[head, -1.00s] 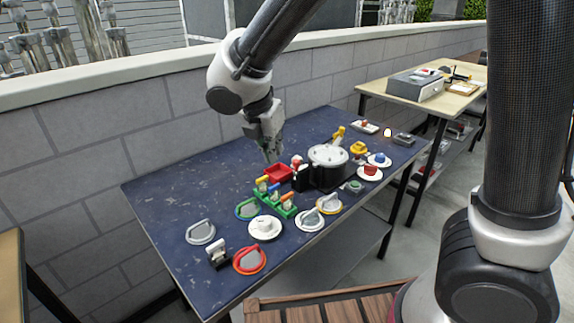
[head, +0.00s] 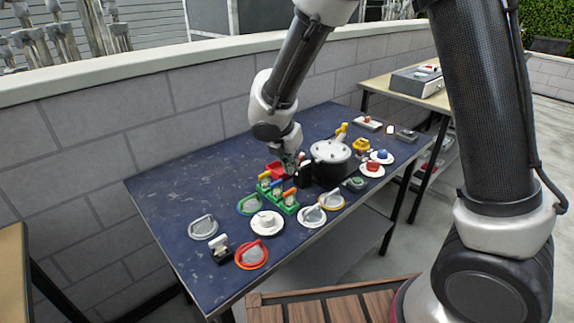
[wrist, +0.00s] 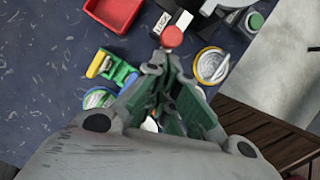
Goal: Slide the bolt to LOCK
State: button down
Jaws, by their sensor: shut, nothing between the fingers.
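A round red knob (wrist: 172,37) shows in the wrist view just beyond my fingertips, beside a white plate marked LOCK (wrist: 161,22). I take it for the bolt's knob; whether my fingers touch it I cannot tell. A black block (wrist: 187,6) adjoins at the top edge. My gripper (wrist: 167,57) has its green-padded fingers together, holding nothing. In the head view my gripper (head: 291,167) is low over the blue table by the black block (head: 305,174) and hides most of the bolt.
A red tray (head: 276,168) lies just left of my gripper. A green rack (head: 280,202) with coloured levers stands in front. Several round handles crowd the front; the table's left back is bare.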

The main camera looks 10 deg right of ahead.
aim_at(301, 165)
jog(key=shift+d, duration=0.15)
jog(key=shift+w+d, duration=0.9)
jog(key=shift+d, duration=0.3)
